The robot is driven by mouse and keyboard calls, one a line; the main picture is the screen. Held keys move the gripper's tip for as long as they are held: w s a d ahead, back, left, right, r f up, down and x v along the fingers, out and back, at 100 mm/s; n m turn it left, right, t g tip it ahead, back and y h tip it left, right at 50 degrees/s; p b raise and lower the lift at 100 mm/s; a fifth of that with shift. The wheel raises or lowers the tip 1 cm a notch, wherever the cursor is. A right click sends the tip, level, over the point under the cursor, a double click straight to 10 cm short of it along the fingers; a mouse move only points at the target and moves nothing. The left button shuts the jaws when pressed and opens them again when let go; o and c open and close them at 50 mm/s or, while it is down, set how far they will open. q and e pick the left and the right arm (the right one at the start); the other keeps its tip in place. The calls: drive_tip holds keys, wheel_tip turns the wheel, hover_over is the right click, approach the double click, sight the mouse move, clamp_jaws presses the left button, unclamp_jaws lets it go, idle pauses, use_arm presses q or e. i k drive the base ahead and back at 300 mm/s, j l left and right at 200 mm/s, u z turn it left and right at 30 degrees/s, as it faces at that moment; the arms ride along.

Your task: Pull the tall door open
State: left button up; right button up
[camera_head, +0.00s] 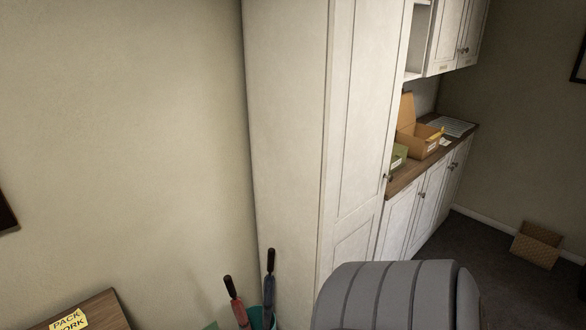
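The tall door (362,110) is the white panelled front of a tall cabinet (285,130) in the middle of the head view. It looks shut, flush with the cabinet's side. A small dark knob (388,178) sits at its right edge, about mid-height in view. The lower part of the door is hidden behind a grey ribbed chair back. Neither of my grippers shows in this view.
The grey chair back (385,297) stands close in front of the door. Tools with dark handles (270,262) stand beside the cabinet's left side. A wooden counter (405,180) with an open cardboard box (418,138) runs to the right. Another box (537,245) lies on the open carpet.

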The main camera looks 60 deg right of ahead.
sight(368, 46)
drive_tip(key=z, duration=2.5)
